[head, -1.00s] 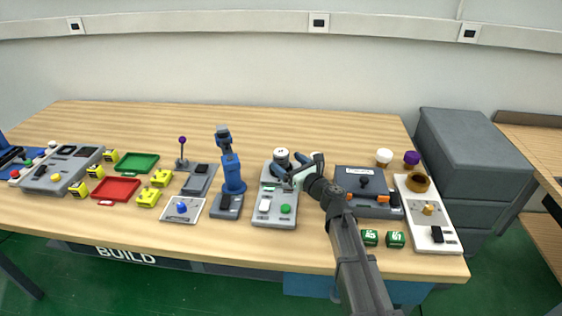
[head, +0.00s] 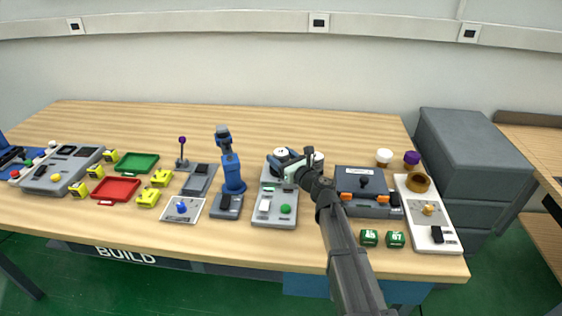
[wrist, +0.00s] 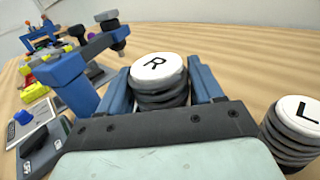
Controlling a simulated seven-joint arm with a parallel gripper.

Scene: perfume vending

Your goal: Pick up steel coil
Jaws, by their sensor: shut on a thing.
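A dark ribbed coil with a white top marked R (wrist: 158,68) stands upright between my fingers in the wrist view. It also shows in the head view (head: 283,152), partly hidden by the gripper. My gripper (head: 284,161) is shut on this coil, with one blue finger on each side of it. A similar coil with a white top marked L (wrist: 300,115) stands just to the right, outside the fingers. It is half hidden behind my arm in the head view. I cannot tell whether the held coil is off its support.
A grey panel with a green button (head: 285,209) lies in front of the gripper. A blue upright device (head: 232,172) stands to the left, and a dark box with orange parts (head: 362,180) to the right. The table behind is clear.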

